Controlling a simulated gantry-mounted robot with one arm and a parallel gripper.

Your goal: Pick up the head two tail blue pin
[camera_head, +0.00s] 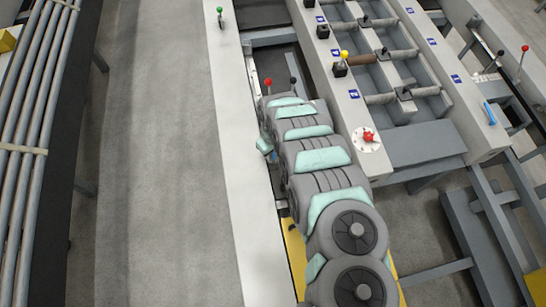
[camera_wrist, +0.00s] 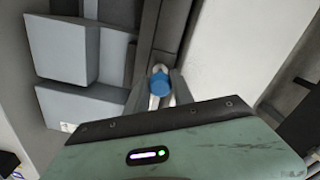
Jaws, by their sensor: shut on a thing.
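A pin with a blue head (camera_wrist: 160,84) shows in the wrist view, in a dark narrow channel beside a pale plate. My gripper (camera_wrist: 159,93) is shut on the pin, with one grey finger on each side of the blue head. The pin's lower part is hidden, so I cannot tell whether it sits in a hole or is lifted. In the head view my arm covers the gripper and the pin.
A red knob (camera_head: 268,82) and a black knob (camera_head: 292,80) stand close to my arm's far end. A frame with several rollers (camera_head: 383,56) is to the right. A red knob on a round plate (camera_head: 368,136) is close by. Pipes (camera_head: 35,90) lie at left.

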